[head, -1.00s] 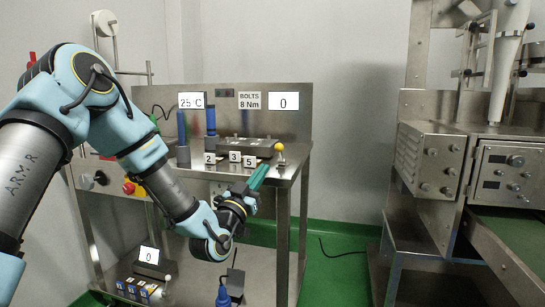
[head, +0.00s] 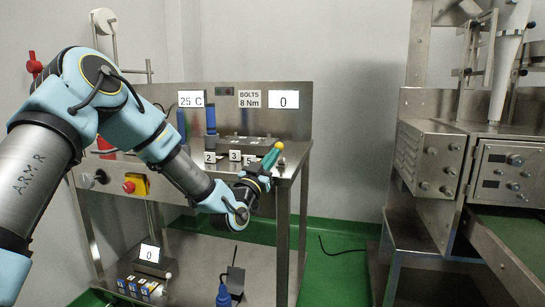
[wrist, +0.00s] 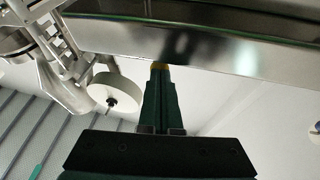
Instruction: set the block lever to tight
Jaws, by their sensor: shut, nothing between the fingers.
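A small lever with a yellow ball knob (head: 279,146) stands at the right end of the steel bench top, beside the low grey block (head: 228,143). My gripper (head: 273,153) is shut and empty, its green fingers pointing up at the knob. The fingertips overlap the knob in the head view, and I cannot tell whether they touch it. In the wrist view the shut fingers (wrist: 160,85) point forward, with a bit of yellow (wrist: 159,66) just past their tips. The lever's lower part is hidden by the fingers.
A red button on a yellow box (head: 135,185) is on the bench front. A steel machine (head: 430,160) stands at the right, with free floor between.

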